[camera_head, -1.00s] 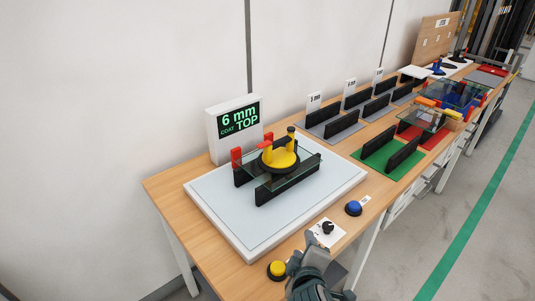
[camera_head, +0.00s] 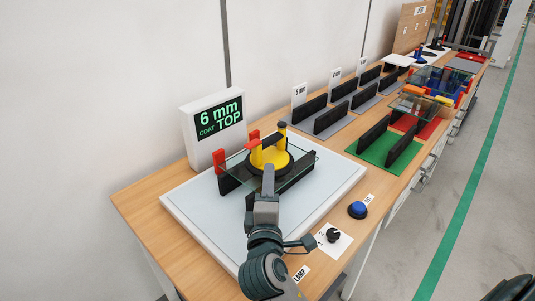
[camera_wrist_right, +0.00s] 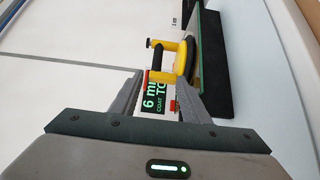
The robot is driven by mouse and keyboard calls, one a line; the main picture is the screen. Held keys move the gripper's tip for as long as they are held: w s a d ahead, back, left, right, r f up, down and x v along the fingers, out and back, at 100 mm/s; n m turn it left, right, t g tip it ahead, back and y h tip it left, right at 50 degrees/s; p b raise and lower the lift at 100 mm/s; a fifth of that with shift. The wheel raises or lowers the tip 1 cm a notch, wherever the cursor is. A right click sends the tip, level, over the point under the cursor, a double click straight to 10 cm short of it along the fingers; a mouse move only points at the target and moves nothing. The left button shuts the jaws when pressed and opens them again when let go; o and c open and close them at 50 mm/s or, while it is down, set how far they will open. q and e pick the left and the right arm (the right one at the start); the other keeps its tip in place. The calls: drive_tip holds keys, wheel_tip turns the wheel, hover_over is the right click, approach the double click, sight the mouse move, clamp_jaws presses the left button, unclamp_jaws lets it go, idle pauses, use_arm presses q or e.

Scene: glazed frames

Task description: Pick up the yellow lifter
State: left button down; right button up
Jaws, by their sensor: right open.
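The yellow lifter (camera_head: 257,157) has a round base with a black rim, yellow posts and a black handle. It sits on a glass pane (camera_head: 234,177) standing between black rests on the white pad. It also shows in the right wrist view (camera_wrist_right: 186,60), its handle just beyond the fingertips, roughly in line with the gap between them. My right gripper (camera_head: 268,172) is open and empty at the lifter's near side and covers part of its base. Contact cannot be told. In the wrist view my right gripper's fingers (camera_wrist_right: 160,90) are apart. My left gripper is not in view.
A display reading "6 mm COAT TOP" (camera_head: 214,128) stands behind the pane, with red blocks (camera_head: 219,160) close by. A blue button (camera_head: 357,210) and a black knob (camera_head: 333,236) are at the front edge. Black racks on a green mat (camera_head: 366,151) stand to the right.

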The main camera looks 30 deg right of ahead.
drive_tip(key=p, duration=0.4)
approach(270, 141)
drive_tip(key=x, duration=0.2)
drive_tip(key=f+x, duration=0.1)
drive_tip(key=x, duration=0.2)
drive_tip(key=shift+d+f, duration=0.15)
drive_tip(key=shift+d, duration=0.05)
drive_tip(key=shift+w+d+f, duration=0.15)
drive_tip(key=shift+w+d, duration=0.1)
drive_tip(key=shift+w, duration=0.2)
drive_tip(key=shift+w+d+r+p, duration=0.15)
drive_tip(key=shift+w+r+p, duration=0.15)
drive_tip(key=shift+w+p, duration=0.1)
drive_tip(key=p+x, duration=0.2)
drive_tip(key=x, duration=0.1)
drive_tip(key=shift+w+d+r, duration=0.1)
drive_tip(key=shift+w+r, duration=0.05)
drive_tip(key=shift+w, duration=0.2)
drive_tip(key=shift+w+d, duration=0.15)
drive_tip(key=shift+w, duration=0.1)
